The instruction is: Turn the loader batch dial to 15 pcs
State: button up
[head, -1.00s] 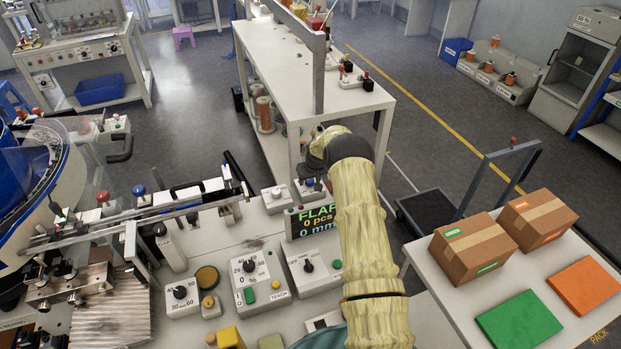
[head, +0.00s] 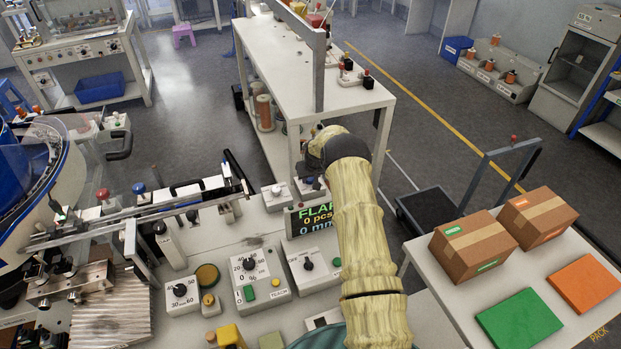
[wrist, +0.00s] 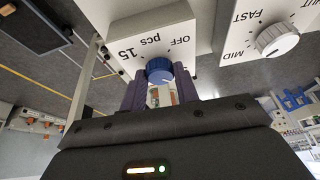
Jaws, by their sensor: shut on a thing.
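The loader batch dial (wrist: 160,70) is a blue knob on a white box, with the labels OFF, pcs and 15 around it in the wrist view. My gripper (wrist: 160,92) is shut on this blue dial, one dark finger on each side. The knob's pointer is not clear. In the head view my yellow-sleeved arm hides most of the gripper and dial. A display (head: 316,218) beside my arm reads FLAP, 0 pcs and 0 mm, partly covered at its right edge.
A white dial marked MID and FAST (wrist: 277,40) is close beside in the wrist view. On the bench stand a timer-like dial box (head: 256,272) and other control boxes (head: 310,267). A rail mechanism (head: 150,215) lies to the left, cartons (head: 473,247) to the right.

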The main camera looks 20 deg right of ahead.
jog(key=m+b, duration=0.1)
jog(key=m+h+b, duration=0.1)
jog(key=m+b, duration=0.1)
jog(key=b, duration=0.1)
jog(key=shift+w+a+f+m, duration=0.1)
jog(key=shift+a+f+m, duration=0.1)
jog(key=shift+a+m, duration=0.1)
jog(key=m+g+h+b, duration=0.1)
jog(key=m+h+b, duration=0.1)
jog(key=m+b, duration=0.1)
jog(key=shift+w+m+b, duration=0.1)
jog(key=shift+m+b, duration=0.25)
jog(key=shift+m, duration=0.45)
jog(key=m+b, duration=0.1)
jog(key=m, duration=0.1)
jog(key=m+g+h+b, duration=0.1)
jog(key=m, duration=0.2)
jog(key=shift+w+a+r+g, duration=0.1)
jog(key=shift+w+r+g, duration=0.1)
jog(key=shift+g, duration=0.1)
jog(key=shift+m+b, duration=0.35)
jog(key=shift+m, duration=0.25)
jog(key=shift+w+a+m+g, duration=0.15)
jog(key=shift+m+g, duration=0.45)
jog(key=shift+m, duration=0.7)
jog(key=o, duration=1)
jog(key=shift+c, duration=0.2)
